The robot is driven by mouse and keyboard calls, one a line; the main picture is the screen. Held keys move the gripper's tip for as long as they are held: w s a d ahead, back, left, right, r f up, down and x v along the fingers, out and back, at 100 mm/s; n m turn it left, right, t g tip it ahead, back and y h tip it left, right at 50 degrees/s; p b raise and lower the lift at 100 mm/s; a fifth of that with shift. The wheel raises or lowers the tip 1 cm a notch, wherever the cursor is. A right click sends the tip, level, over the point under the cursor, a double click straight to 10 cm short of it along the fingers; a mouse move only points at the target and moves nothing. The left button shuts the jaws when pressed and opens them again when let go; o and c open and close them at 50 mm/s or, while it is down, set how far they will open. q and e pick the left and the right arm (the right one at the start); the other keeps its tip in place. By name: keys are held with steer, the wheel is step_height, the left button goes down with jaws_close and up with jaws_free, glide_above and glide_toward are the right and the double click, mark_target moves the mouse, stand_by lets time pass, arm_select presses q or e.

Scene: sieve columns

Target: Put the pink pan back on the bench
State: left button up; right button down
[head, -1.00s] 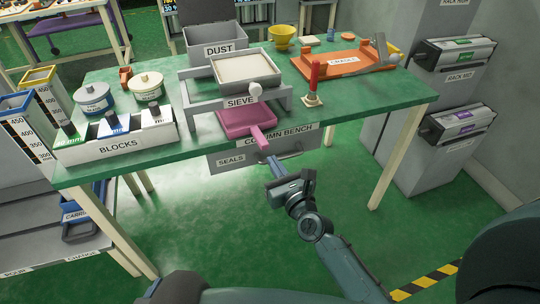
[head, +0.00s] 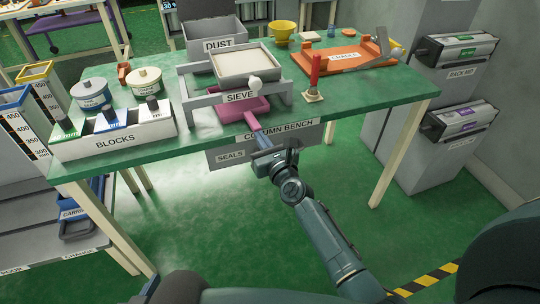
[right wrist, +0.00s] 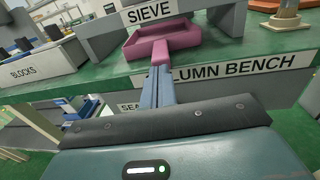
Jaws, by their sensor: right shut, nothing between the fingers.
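The pink pan (head: 232,110) lies on the green column bench (head: 345,112), partly beneath the sieve (head: 246,66) and between the legs of its grey stand. Its handle (head: 251,122) points toward the bench's front edge. My right gripper (head: 262,139) is shut and empty, its fingertips at the handle's end, seemingly touching it. In the right wrist view the pan (right wrist: 163,43) sits straight ahead of the closed fingers (right wrist: 158,72), under the SIEVE label. The pan's back part is hidden by the sieve frame. My left gripper is out of view.
A white blocks rack (head: 115,135) stands left of the sieve. A red-handled tool on a small base (head: 314,80) stands to the right, and an orange cradle tray (head: 345,59) sits behind it. The bench's front right area is clear.

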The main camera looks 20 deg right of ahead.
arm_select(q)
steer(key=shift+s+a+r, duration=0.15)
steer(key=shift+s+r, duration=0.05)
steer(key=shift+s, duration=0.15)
arm_select(e)
steer(key=shift+w, duration=0.35)
